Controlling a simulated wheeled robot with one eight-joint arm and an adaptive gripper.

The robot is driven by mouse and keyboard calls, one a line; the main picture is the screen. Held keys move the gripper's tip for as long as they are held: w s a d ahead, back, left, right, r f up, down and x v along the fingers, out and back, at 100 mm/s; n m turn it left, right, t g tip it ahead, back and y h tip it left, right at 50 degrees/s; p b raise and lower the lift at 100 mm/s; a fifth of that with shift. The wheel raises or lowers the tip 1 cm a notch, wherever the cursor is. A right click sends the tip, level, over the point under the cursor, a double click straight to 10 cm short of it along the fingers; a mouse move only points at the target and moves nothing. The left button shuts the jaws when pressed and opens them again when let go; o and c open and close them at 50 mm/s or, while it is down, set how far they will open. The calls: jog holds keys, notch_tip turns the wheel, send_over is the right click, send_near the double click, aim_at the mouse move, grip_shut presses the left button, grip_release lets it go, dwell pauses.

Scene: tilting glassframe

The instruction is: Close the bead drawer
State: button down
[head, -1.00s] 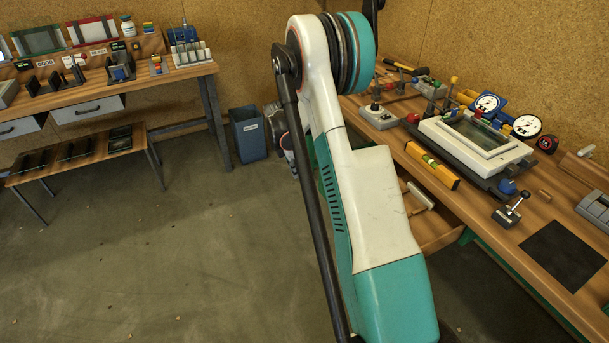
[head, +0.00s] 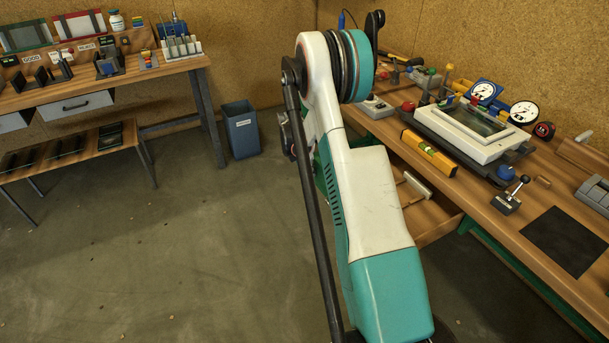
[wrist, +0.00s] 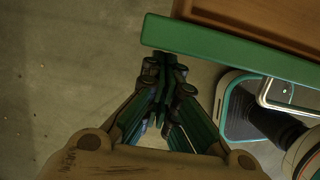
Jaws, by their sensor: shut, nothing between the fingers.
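The bead drawer (head: 437,222) is a wooden drawer standing open under the right workbench in the head view. A pale, roll-like piece (head: 416,185) shows inside it. My arm hides its left part. In the wrist view, a green bar (wrist: 230,50) with a brown wooden panel (wrist: 255,15) behind it crosses the upper right. It looks like the drawer front, but I cannot be sure. My gripper (wrist: 164,62) is shut and empty, its fingertips at the left end of the green bar. I cannot tell whether they touch. The head view hides my gripper behind my arm.
The right bench holds a white-framed glass fixture (head: 470,130), a yellow level (head: 430,155), dial gauges and a black mat (head: 566,241). A blue-grey bin (head: 241,130) stands on the floor near the left bench (head: 110,80). The floor between the benches is open.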

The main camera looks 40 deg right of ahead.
jog(key=s+d, duration=0.3)
jog(key=d, duration=1.1)
jog(key=s+d, duration=0.4)
jog(key=d, duration=1)
jog(key=shift+d, duration=0.4)
